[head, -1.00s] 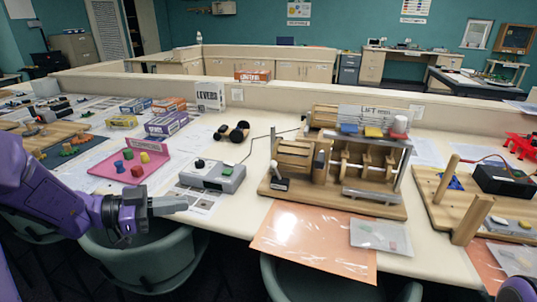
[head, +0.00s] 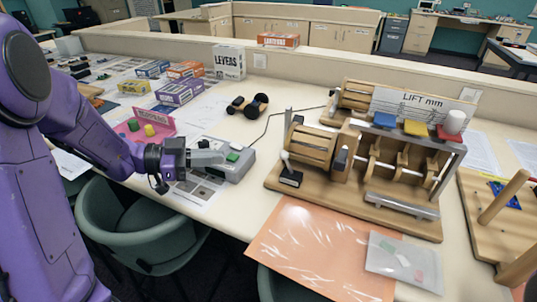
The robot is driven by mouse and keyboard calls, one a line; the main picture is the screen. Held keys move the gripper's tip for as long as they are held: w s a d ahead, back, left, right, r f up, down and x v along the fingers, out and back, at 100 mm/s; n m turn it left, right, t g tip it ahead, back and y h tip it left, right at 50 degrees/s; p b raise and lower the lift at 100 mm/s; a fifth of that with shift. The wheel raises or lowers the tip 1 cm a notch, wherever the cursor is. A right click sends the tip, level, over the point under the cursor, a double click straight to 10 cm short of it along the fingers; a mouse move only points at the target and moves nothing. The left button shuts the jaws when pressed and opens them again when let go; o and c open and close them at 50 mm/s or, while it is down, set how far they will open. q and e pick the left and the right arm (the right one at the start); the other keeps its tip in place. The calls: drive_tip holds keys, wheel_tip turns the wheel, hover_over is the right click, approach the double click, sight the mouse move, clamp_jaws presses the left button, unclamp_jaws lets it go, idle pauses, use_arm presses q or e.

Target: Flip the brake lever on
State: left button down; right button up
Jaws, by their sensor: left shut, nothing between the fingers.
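A wooden cam machine (head: 340,197) marked "LIFT mm" stands on the table right of centre. At its front left corner, a small lever with a white knob (head: 286,160) rises from a black base, leaning slightly left; I take it for the brake lever. The gripper is well left of the lever. My right gripper is not in view.
A black-wheeled toy car (head: 247,105) lies behind the box. An orange sheet (head: 300,245) and a clear bag (head: 403,262) lie in front of the machine. Green chairs (head: 140,235) stand at the table's front edge.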

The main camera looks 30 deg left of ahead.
use_arm(q)
drive_tip(key=p, duration=0.3)
approach(287, 163)
drive_tip(key=w+d, duration=0.3)
drive_tip(key=w, duration=0.1)
drive_tip(key=shift+d+r, duration=0.1)
drive_tip(key=shift+r, duration=0.3)
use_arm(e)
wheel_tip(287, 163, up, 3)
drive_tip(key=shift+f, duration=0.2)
use_arm(q)
drive_tip(key=shift+w, duration=0.1)
